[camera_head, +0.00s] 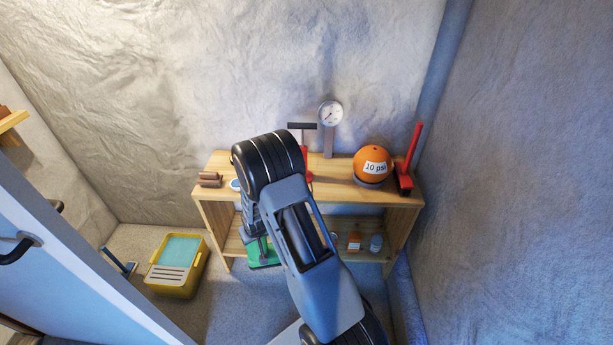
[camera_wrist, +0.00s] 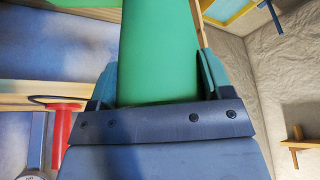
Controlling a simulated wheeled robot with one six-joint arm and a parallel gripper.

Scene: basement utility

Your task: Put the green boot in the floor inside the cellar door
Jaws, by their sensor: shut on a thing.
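The green boot (camera_wrist: 158,45) fills the middle of the wrist view, between the two fingers of my gripper (camera_wrist: 158,82). My gripper is shut on it. In the head view a green part of the boot (camera_head: 262,259) shows below my gripper (camera_head: 258,240), in front of the wooden shelf unit; my arm hides the rest. I cannot tell there whether the boot touches the shelf. A pale blue door (camera_head: 75,285) with a dark handle stands at the left, likely the cellar door. Grey floor (camera_head: 215,305) lies between it and the shelf unit.
The wooden shelf unit (camera_head: 336,178) carries an orange ball (camera_head: 373,164), a gauge (camera_head: 330,114) and a red tool (camera_head: 409,160). Small bottles (camera_head: 354,240) stand on its lower shelf. A yellow box (camera_head: 175,287) sits on the floor near the door. Walls close the back and right.

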